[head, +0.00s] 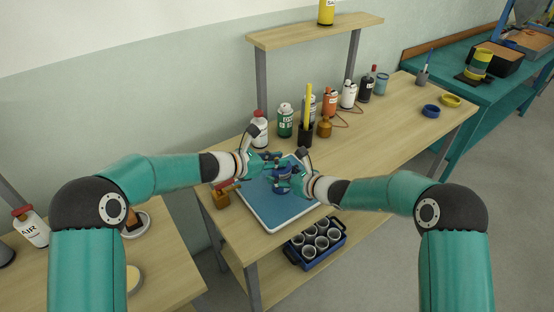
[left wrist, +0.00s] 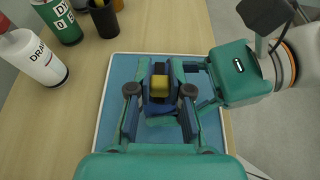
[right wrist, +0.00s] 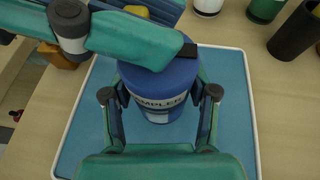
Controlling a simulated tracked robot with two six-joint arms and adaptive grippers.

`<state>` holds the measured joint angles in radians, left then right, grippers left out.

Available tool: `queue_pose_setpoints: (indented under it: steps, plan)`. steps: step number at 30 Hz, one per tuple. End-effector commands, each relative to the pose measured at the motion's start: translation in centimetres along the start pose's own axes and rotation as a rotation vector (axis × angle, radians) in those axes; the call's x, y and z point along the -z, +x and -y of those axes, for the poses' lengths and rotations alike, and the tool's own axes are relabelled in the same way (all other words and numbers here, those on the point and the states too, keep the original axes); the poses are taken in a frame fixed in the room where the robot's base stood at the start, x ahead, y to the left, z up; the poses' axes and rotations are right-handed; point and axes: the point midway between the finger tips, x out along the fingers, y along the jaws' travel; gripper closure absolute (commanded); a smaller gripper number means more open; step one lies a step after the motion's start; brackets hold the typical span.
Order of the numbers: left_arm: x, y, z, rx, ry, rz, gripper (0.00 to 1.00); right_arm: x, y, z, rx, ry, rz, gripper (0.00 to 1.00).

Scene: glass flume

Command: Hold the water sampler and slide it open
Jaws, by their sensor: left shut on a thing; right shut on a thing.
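The water sampler (right wrist: 165,92) is a blue cylinder with a partly hidden label, seen in the right wrist view. It is above the blue tray mat. My right gripper (head: 289,181) is shut on the sampler's blue body, one finger on each side. My left gripper (head: 272,161) is shut on a part with a yellow block (left wrist: 159,85) between its fingers in the left wrist view. In the right wrist view the left gripper crosses over the top of the cylinder and hides part of it. In the head view both grippers hide most of the sampler.
The white-rimmed blue tray (head: 262,216) lies below on the wooden table. Bottles, including a green one (head: 285,120), and a black cup (head: 305,134) stand along the back. An orange-brown block (head: 221,199) is left of the tray. The table's right part is mostly clear.

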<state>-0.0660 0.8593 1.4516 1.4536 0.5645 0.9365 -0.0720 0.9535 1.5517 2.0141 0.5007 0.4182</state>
Motion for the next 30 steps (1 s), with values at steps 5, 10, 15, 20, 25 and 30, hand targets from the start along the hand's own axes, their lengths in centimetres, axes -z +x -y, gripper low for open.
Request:
queue_pose_setpoints:
  steps: [5,10,15,20,25,30]
  plan:
    - [-0.1,0.1,0.1,0.003,0.001,0.0,1.0,0.0,0.0,0.0,0.001,0.001,0.0,0.82]
    - [-0.8,1.9,0.1,0.005,0.002,0.002,1.0,0.0,0.0,0.0,0.0,0.001,0.0,0.82]
    - [-1.2,2.9,0.1,0.003,0.001,0.002,1.0,0.0,0.0,0.0,0.0,0.0,0.0,0.82]
    - [-1.2,2.9,0.1,0.003,0.0,0.002,1.0,0.0,0.1,-0.1,-0.002,-0.001,0.0,0.82]
    - [-1.2,2.9,0.1,0.003,0.001,0.002,0.62,0.0,0.1,-0.2,-0.003,-0.001,0.0,0.82]
    - [-1.2,2.8,0.1,0.002,0.0,0.001,0.54,0.0,0.0,-0.1,-0.001,0.0,0.0,0.82]
